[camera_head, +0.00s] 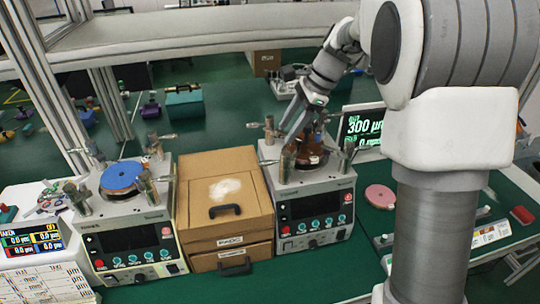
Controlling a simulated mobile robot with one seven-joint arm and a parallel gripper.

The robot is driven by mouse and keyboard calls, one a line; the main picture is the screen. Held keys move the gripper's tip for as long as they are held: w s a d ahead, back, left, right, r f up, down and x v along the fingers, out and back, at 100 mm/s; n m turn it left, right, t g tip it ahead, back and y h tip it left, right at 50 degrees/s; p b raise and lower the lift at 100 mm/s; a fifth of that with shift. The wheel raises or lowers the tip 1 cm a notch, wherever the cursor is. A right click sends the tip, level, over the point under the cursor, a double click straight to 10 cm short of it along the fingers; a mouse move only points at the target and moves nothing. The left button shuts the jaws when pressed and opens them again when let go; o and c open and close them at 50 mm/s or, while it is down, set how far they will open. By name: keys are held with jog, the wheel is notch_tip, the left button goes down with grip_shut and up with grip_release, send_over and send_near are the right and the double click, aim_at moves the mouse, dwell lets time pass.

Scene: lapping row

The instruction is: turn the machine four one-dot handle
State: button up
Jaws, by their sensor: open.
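Two grey lapping machines stand on the green bench. The left machine (127,240) carries a blue disc (122,176); the right machine (312,215) carries a brown disc (309,160). Both have metal posts with side handles around the disc, such as the front-left post (287,164) and front-right post (346,160) of the right machine. Machine numbers and handle dots are too small to read. My gripper (303,132) is open, pointing down over the back of the right machine's disc. Its fingertips blend with the posts there, and I cannot tell whether it touches a handle.
A cardboard box with a drawer (222,200) fills the space between the machines. A 300 µm display (362,127) stands behind the right machine. A pink disc (379,196) lies to its right. My arm hides much of the right side. The front bench is mostly clear.

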aim_at(267, 161)
jog(key=x, duration=1.1)
jog(key=shift+a+f+p, duration=0.1)
jog(key=shift+p, duration=0.2)
grip_shut()
dwell(0.8)
